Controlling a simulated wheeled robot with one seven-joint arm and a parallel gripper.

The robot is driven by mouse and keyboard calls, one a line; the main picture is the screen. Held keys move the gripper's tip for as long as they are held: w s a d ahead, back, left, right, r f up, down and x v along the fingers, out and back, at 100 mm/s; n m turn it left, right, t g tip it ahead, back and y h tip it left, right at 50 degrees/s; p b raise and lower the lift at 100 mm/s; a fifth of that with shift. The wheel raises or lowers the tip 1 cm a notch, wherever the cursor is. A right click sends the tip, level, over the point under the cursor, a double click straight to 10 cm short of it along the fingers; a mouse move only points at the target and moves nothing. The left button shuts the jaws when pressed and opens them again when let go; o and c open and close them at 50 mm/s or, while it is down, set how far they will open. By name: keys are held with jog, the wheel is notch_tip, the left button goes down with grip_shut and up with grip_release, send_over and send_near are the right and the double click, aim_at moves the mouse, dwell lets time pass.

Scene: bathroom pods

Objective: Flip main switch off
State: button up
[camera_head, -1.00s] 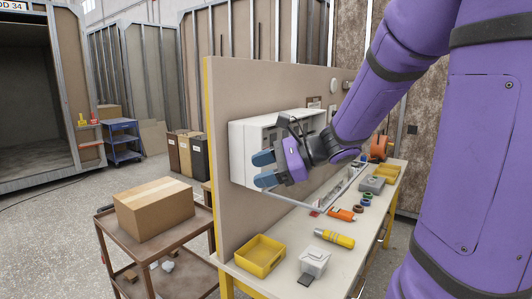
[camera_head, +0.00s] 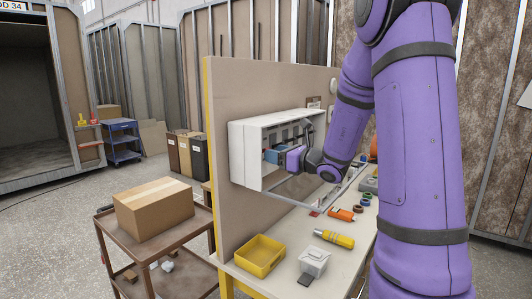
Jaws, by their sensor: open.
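A white electrical box (camera_head: 247,158) is fixed to the beige panel, its front open and a row of dark switches (camera_head: 290,133) inside. Its door (camera_head: 318,192) hangs open below it. My gripper (camera_head: 272,156) has blue fingertips and a purple body, and it reaches into the front of the box. The fingertips are close to the switches, but I cannot tell whether they touch one. I cannot pick out the main switch or its position, since my gripper covers part of the row.
The workbench below holds a yellow tray (camera_head: 260,255), a small white box (camera_head: 314,262), a yellow tool (camera_head: 334,238) and an orange tool (camera_head: 341,214). A brown cart with a cardboard box (camera_head: 153,208) stands left of the beige panel (camera_head: 228,96).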

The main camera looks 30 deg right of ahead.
jog(key=shift+x, duration=2.1)
